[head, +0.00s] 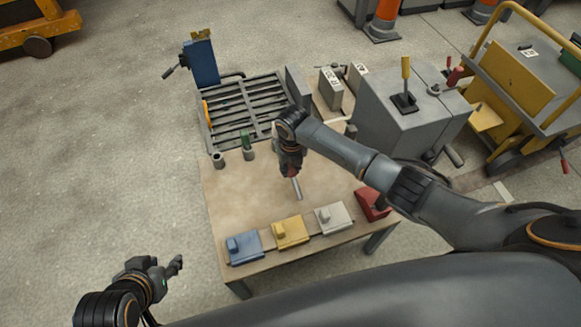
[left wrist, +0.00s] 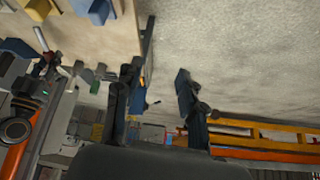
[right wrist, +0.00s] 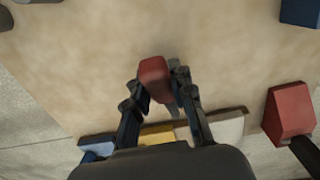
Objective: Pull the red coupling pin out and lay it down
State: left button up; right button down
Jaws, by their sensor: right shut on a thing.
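The red coupling pin shows in the right wrist view as a red head (right wrist: 154,72) with a grey shank, between the fingers of my right gripper (right wrist: 158,95). In the head view its grey shank (head: 297,188) sticks out below my right gripper (head: 293,174), over the bare middle of the table. The shank looks clear of any hole; whether its tip touches the tabletop I cannot tell. My left gripper (head: 178,265) is off the table's left side, fingers apart and empty in the left wrist view (left wrist: 155,100).
The wooden table (head: 235,200) carries blue (head: 244,247), yellow (head: 290,232) and white (head: 333,217) blocks along its front edge, and a red block (head: 372,204) at right. A slatted grey rack (head: 240,108) and grey machine (head: 410,105) stand behind. The table's left part is clear.

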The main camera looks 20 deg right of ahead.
jog(key=shift+f+b, duration=0.45)
jog(key=shift+f, duration=0.1)
pick_arm(q)
jog(key=w+d+r+t+h, duration=0.1)
jog(key=w+d+r+t, duration=0.1)
jog(key=w, duration=0.3)
jog(key=shift+w+r+t, duration=0.15)
jog(key=shift+r+t, duration=0.25)
jog(key=shift+t, duration=0.3)
pick_arm(e)
jog(key=shift+f, duration=0.25)
jog(key=c, duration=1.1)
grip_release()
jog(key=shift+r, duration=0.1)
jog(key=r, duration=1.1)
jog(key=shift+s+r, duration=0.35)
jog(key=shift+r, duration=0.05)
